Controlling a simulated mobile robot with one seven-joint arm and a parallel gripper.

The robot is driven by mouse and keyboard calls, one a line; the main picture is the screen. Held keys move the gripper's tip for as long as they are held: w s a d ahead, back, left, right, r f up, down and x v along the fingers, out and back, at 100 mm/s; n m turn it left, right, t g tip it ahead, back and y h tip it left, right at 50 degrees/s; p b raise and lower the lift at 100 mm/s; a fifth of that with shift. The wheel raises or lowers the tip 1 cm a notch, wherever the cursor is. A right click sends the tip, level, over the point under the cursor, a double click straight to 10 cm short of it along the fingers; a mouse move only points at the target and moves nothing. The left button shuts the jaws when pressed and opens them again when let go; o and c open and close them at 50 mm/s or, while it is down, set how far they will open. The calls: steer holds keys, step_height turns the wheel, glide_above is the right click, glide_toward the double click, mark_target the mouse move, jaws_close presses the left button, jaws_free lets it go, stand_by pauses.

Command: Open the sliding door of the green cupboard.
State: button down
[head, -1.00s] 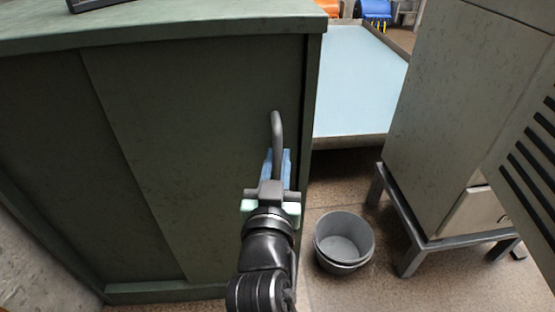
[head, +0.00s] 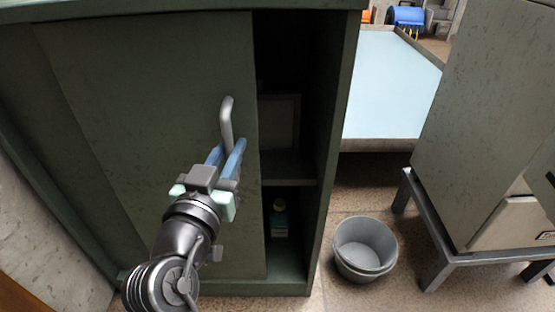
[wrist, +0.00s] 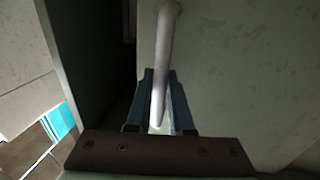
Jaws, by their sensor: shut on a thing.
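The green cupboard (head: 343,95) fills the left and middle of the head view. Its sliding door (head: 150,110) stands partly open, with a dark gap along the right side. The grey bar handle (head: 227,118) sits upright near the door's right edge. My gripper (head: 231,152) is shut on the handle, its blue fingers on either side of the lower part. In the wrist view the handle (wrist: 165,50) runs down between the fingers. Inside the gap a shelf (head: 288,168) shows, with a small bottle-like item (head: 279,215) below it.
Grey nested buckets (head: 364,247) stand on the floor right of the cupboard. A grey cabinet on a metal stand (head: 440,250) is further right. A low table with a pale blue top (head: 390,85) lies behind. Floor between cupboard and stand is otherwise clear.

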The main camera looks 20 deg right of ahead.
mark_target(173, 136)
steer(key=w+a, duration=0.1)
steer(key=a, duration=0.2)
steer(key=w+a+b, duration=0.1)
steer(key=a, duration=0.3)
steer(key=w+a+b, duration=0.1)
steer(key=a, duration=0.3)
steer(key=c, duration=0.8)
jaws_free()
steer(key=shift+s+a+r+p, duration=0.1)
steer(key=shift+s+a+p, duration=0.1)
steer(key=shift+s+p, duration=0.15)
steer(key=p+v, duration=0.4)
steer(key=v, duration=0.8)
steer(key=shift+p, duration=0.35)
